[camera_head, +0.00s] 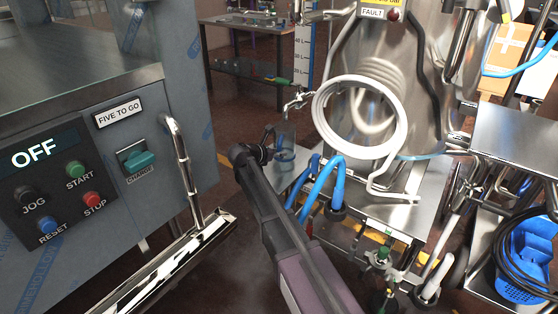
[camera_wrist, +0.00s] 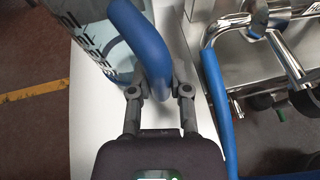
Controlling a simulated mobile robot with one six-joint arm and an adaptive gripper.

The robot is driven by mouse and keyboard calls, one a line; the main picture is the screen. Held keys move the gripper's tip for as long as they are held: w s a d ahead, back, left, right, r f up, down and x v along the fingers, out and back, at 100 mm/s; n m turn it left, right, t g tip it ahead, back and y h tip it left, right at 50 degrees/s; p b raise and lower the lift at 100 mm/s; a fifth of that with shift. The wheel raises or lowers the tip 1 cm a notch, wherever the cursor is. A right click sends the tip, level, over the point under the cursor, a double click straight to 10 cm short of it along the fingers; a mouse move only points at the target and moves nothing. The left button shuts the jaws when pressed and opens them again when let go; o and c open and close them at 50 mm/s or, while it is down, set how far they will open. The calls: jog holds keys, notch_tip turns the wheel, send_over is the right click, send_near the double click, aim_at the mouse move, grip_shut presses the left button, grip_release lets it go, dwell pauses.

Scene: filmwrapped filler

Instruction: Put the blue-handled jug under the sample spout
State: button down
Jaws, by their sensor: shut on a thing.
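The clear jug (camera_wrist: 88,38) with dark scale marks is at the top left of the wrist view, partly cut off by the frame. Its thick blue handle (camera_wrist: 150,45) lies between my fingertips. My gripper (camera_wrist: 160,82) is shut on that handle. In the head view the jug (camera_head: 286,152) is small and see-through, just right of my gripper (camera_head: 262,150). It appears at the left edge of the metal shelf; I cannot tell whether its base touches. The sample spout (camera_head: 296,103), a small metal tap by a green lever, shows above the jug.
A steel vessel (camera_head: 372,65) with a white coiled hose (camera_head: 361,112) stands right of the jug. Blue hoses (camera_head: 323,186) rise close to my arm. A control cabinet (camera_head: 95,185) with a chrome rail (camera_head: 183,165) stands on the left. Floor shows between them.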

jog(key=shift+f+b, duration=0.7)
jog(key=shift+f, duration=0.3)
jog(key=shift+f, duration=0.15)
jog(key=c, duration=0.6)
grip_release()
jog(key=shift+s+r, duration=0.1)
jog(key=shift+r, duration=0.15)
jog(key=p+v, duration=0.4)
jog(key=v, duration=0.8)
jog(key=shift+p, duration=0.3)
